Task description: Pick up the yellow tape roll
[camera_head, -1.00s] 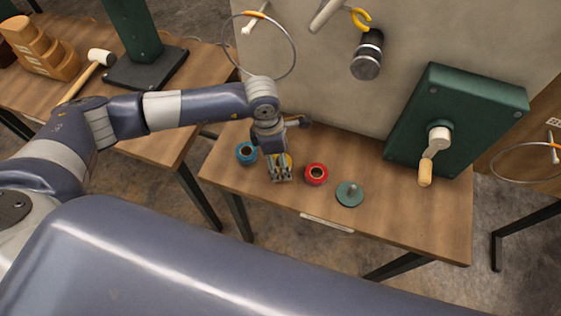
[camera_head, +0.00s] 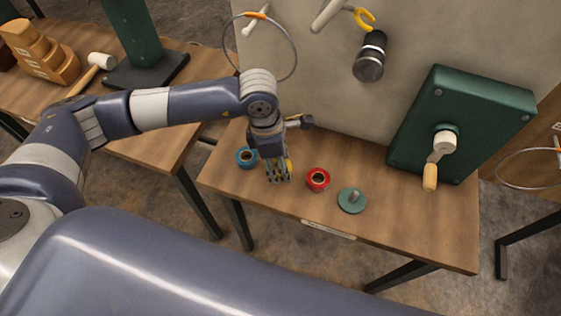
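The yellow tape roll (camera_head: 289,165) is mostly hidden behind my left gripper; only a thin yellow strip shows along the gripper's right side. My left gripper (camera_head: 281,179) points down at the table, between the blue tape roll (camera_head: 247,158) and the red tape roll (camera_head: 318,180). Its fingers are at the yellow roll, but whether they are open or closed on it is too small and covered to tell. I cannot tell if the roll touches the table. My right gripper is not in view.
A grey panel with hanging tools (camera_head: 330,85) stands behind. The table's front right is clear.

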